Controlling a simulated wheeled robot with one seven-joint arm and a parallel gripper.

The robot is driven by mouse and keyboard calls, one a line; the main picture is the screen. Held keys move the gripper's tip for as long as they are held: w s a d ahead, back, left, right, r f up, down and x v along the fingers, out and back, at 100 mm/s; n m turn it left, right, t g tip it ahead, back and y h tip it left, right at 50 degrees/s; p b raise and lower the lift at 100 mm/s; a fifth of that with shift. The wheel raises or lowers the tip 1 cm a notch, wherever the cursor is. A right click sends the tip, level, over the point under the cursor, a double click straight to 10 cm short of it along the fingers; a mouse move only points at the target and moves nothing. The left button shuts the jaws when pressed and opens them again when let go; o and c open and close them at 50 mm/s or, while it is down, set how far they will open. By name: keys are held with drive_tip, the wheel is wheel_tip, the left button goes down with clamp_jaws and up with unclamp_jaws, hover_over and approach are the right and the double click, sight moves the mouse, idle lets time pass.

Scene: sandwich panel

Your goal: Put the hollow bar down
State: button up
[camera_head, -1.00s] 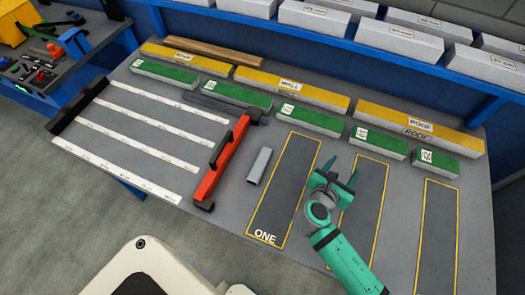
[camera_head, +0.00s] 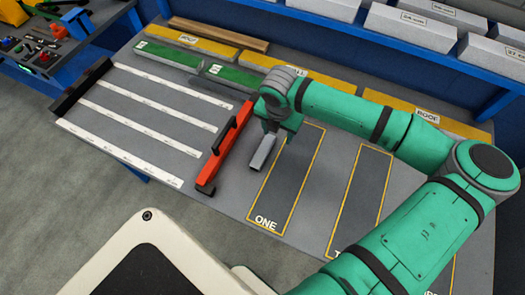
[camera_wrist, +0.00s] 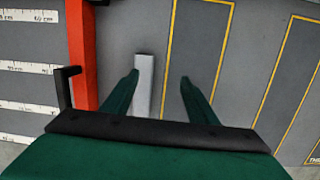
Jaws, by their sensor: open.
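The hollow bar (camera_head: 262,153) is a short grey bar lying on the table between the red clamp bar and the rectangle marked ONE. It also shows in the wrist view (camera_wrist: 145,75), pointing away from me. My gripper (camera_head: 277,137) is over the far end of the bar in the head view and hides that end. In the wrist view my gripper (camera_wrist: 160,82) has its two green fingers spread wide. The bar appears between them, closer to the left finger. I cannot tell how high the fingers are above the table.
The red clamp bar (camera_head: 222,153) with black handles stands close to the left of the bar. White rulers (camera_head: 150,125) lie further left. Outlined rectangle ONE (camera_head: 288,185) is bare. Green and yellow blocks (camera_head: 235,77) line the back of the table.

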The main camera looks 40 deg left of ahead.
drive_tip(key=s+a+r+g, duration=0.1)
drive_tip(key=s+a+r, duration=0.2)
drive_tip(key=s+r, duration=0.1)
hover_over(263, 150)
drive_tip(key=shift+h, duration=0.3)
drive_tip(key=f, duration=0.5)
drive_tip(key=shift+s+a, duration=0.15)
drive_tip(key=shift+s, duration=0.1)
drive_tip(key=shift+w+d+f, duration=0.1)
drive_tip(key=shift+f, duration=1.4)
drive_tip(key=shift+w+d+f, duration=0.1)
drive_tip(key=shift+f, duration=1.35)
clamp_jaws()
